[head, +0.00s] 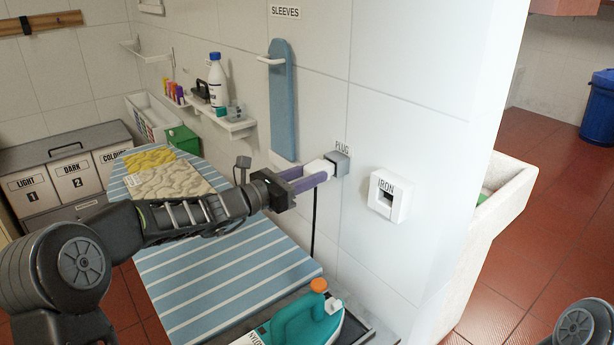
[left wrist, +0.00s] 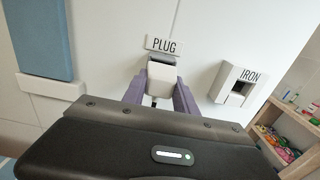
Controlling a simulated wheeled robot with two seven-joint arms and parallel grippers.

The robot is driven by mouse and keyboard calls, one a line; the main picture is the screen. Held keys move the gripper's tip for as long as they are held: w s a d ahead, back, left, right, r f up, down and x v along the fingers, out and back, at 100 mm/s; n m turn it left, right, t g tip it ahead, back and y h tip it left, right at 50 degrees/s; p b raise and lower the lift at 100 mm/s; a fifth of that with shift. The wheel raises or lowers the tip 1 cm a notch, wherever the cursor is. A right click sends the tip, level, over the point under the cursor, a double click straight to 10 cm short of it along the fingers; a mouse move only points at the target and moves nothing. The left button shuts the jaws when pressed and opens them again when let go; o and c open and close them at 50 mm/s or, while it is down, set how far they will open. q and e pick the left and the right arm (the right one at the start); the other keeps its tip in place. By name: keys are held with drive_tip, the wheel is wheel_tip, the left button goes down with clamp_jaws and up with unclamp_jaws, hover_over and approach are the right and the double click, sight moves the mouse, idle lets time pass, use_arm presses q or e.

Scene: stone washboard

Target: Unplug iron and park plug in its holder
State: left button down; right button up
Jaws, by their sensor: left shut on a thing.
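My left gripper (head: 316,176), with purple fingers, is shut on the white plug (head: 319,167). The plug is up at the grey holder (head: 341,163) labelled PLUG on the wall; I cannot tell how deep it sits. In the left wrist view the plug (left wrist: 161,74) lies between the fingers, just below the PLUG label (left wrist: 163,45). A black cord (head: 314,225) hangs down below the plug. The white IRON socket (head: 386,196), to the right, has an empty dark opening. The teal iron (head: 306,322) rests at the board's near end. My right gripper is out of view.
A striped ironing board (head: 220,275) with folded cloths (head: 165,175) lies below my left arm. A blue sleeve board (head: 283,100) hangs left of the holder. A shelf (head: 237,126) with bottles is further left. The wall around the IRON socket is clear.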

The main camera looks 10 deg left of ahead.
use_arm(q)
drive_tip(key=shift+x, duration=0.9)
drive_tip(key=c, duration=0.9)
unclamp_jaws()
drive_tip(key=shift+s+a+f, duration=0.1)
drive_tip(key=shift+s+a, duration=0.15)
drive_tip(key=b+v, duration=0.1)
drive_tip(key=v, duration=0.6)
drive_tip(key=shift+b, duration=0.3)
